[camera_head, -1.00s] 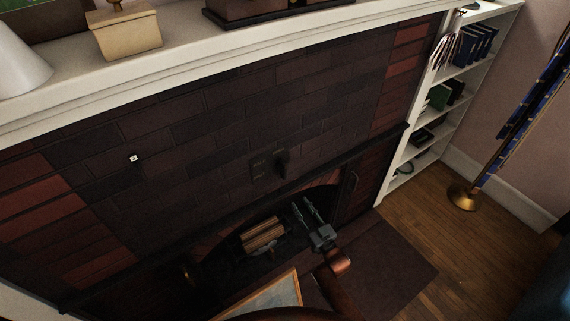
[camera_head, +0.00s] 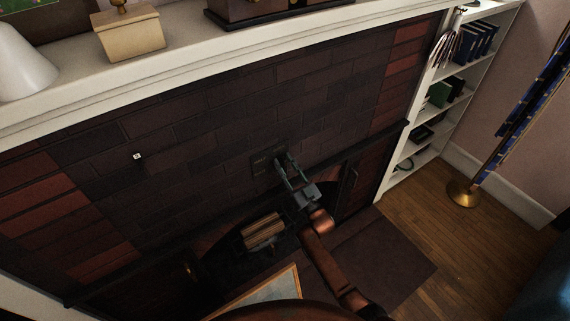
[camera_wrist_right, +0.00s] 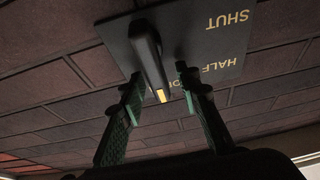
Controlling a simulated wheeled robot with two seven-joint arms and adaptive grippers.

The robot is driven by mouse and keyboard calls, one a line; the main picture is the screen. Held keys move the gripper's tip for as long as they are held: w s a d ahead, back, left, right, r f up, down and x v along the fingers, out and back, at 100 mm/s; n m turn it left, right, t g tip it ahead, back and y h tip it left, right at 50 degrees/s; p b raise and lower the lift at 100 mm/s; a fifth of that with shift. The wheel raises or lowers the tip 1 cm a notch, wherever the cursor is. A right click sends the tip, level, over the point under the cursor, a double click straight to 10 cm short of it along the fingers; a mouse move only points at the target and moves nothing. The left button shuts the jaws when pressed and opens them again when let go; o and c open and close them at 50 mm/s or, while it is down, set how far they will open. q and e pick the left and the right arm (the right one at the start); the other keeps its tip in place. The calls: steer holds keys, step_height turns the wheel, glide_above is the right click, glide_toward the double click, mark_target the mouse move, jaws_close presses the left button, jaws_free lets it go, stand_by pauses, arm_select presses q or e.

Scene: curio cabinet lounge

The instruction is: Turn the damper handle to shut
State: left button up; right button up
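The damper plate (camera_wrist_right: 215,40) is a dark panel on the brick face above the firebox, also in the head view (camera_head: 259,162). Its yellow lettering reads SHUT and HALF, with a third word mostly hidden behind a finger. The dark damper handle (camera_wrist_right: 147,50) has a yellow mark on its end, which points away from SHUT, toward the hidden word. My right gripper (camera_wrist_right: 158,72) is open, its two green-padded fingers on either side of the handle's end, with gaps visible. In the head view my right gripper (camera_head: 279,163) reaches up to the plate and covers the handle. My left gripper is out of view.
The firebox with logs (camera_head: 263,231) lies below the plate. A white mantel (camera_head: 240,65) runs above, carrying a cream box (camera_head: 130,33). A white bookshelf (camera_head: 424,130) and a brass-based stand (camera_head: 463,193) are at the right.

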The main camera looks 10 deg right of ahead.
steer(key=shift+c, duration=0.2)
jaws_close()
